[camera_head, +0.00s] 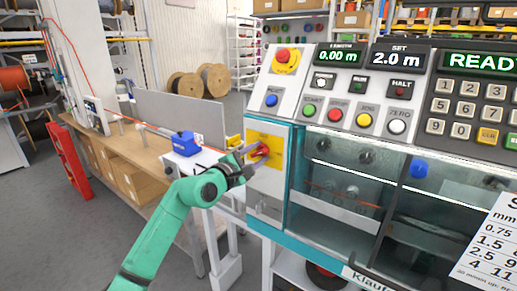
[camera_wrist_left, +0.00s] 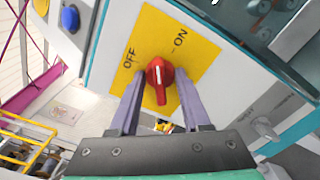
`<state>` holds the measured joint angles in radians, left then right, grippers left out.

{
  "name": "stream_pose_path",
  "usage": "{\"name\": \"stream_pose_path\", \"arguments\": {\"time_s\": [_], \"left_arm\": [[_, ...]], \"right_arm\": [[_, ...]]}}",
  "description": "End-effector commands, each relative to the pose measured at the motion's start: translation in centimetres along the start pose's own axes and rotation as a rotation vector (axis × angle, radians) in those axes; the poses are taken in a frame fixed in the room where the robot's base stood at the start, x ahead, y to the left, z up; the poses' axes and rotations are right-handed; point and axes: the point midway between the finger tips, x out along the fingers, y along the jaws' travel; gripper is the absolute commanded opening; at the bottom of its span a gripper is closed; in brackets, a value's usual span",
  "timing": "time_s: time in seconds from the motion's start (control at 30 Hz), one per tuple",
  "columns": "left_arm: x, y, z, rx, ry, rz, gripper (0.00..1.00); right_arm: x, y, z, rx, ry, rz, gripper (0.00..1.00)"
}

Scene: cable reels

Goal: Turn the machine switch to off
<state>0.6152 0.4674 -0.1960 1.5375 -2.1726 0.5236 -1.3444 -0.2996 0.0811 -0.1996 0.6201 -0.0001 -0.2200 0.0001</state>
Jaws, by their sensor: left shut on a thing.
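The red machine switch (camera_head: 259,150) sits on a yellow plate (camera_head: 265,139) on the left front of the machine. In the left wrist view the red knob (camera_wrist_left: 160,76) lies on the yellow plate (camera_wrist_left: 190,57), with OFF printed to its left and ON to its upper right. The knob's white mark points roughly up, between the two words. My left gripper (camera_head: 250,157) is at the switch, and its fingers stand on either side of the knob, shut on it. The fingers also show in the left wrist view (camera_wrist_left: 160,98). My right gripper is not in view.
The control panel (camera_head: 320,92) with several buttons and a red emergency knob (camera_head: 283,56) is above the switch. A clear-windowed housing (camera_head: 345,175) is to the right. A wooden bench (camera_head: 120,150) with a blue device (camera_head: 186,143) stands to the left.

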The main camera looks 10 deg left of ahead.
Motion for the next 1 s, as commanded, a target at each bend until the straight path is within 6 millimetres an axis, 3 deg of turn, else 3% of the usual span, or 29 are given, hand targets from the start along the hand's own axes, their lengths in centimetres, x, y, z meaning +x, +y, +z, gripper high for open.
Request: {"name": "stream_pose_path", "arguments": {"time_s": [1.0], "left_arm": [[0.0, 0.0, 0.0, -0.598, 0.005, -0.005, 0.16]], "right_arm": [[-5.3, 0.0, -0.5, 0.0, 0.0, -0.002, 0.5]]}}
